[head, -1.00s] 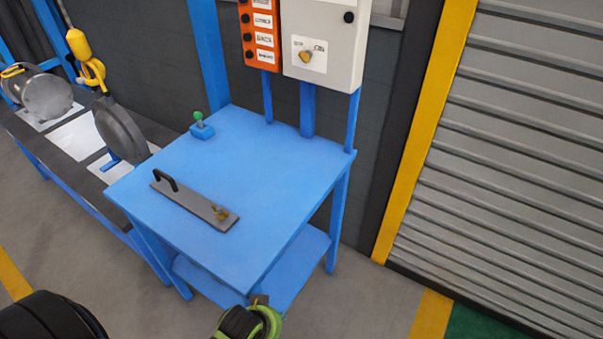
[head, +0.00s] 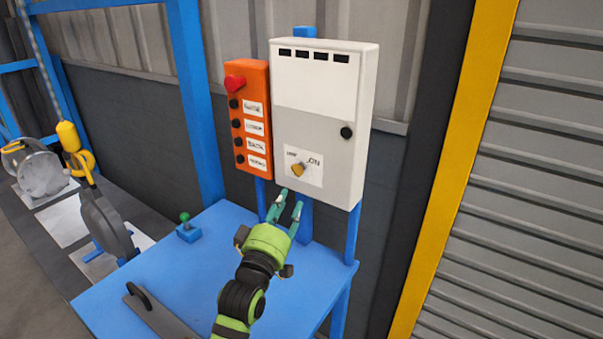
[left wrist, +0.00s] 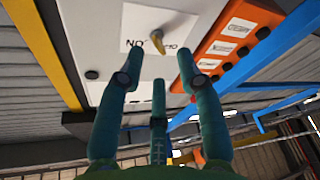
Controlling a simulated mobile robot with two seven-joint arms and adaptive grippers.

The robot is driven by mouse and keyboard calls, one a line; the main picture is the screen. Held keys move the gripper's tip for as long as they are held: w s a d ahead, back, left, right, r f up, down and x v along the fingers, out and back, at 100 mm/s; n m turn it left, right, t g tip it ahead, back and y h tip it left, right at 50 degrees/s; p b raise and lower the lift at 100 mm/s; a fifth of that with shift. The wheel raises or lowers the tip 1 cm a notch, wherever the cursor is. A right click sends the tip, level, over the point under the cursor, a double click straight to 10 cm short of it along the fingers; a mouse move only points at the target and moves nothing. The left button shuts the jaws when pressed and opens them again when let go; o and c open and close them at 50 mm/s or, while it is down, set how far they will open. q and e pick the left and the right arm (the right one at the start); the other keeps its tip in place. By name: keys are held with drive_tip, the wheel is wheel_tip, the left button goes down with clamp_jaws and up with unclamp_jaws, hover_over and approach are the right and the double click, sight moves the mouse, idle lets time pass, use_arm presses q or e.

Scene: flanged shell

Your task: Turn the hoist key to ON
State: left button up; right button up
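The brass hoist key (head: 298,169) sits on a white label low on the front of the grey control box (head: 318,100). The label reads OFF at the left and ON at the right. I cannot tell for sure which way the key points. My left gripper (head: 290,199) is open and empty, just below and in front of the key, apart from it. In the left wrist view the key (left wrist: 161,32) stands out beyond and between the spread teal fingers (left wrist: 163,90). My right gripper is not in view.
An orange button panel (head: 250,120) with a red knob stands close left of the box. Below is a blue table (head: 215,245) with a green-topped joystick (head: 187,228) and a grey bar with a handle (head: 155,315). A shutter door (head: 540,200) is at the right.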

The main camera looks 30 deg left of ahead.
sight(299, 169)
use_arm(q)
drive_tip(key=shift+n+t, duration=0.4)
drive_tip(key=w+r+p, duration=0.1)
drive_tip(key=w, duration=0.1)
drive_tip(key=w+a+r, duration=0.1)
drive_tip(key=w, duration=0.1)
drive_tip(key=w+r+p, duration=0.1)
drive_tip(key=w, duration=0.1)
drive_tip(key=shift+a+r+p, duration=0.2)
drive_tip(key=shift+r+p, duration=0.1)
drive_tip(key=shift+r, duration=0.05)
drive_tip(key=shift+w, duration=0.3)
clamp_jaws()
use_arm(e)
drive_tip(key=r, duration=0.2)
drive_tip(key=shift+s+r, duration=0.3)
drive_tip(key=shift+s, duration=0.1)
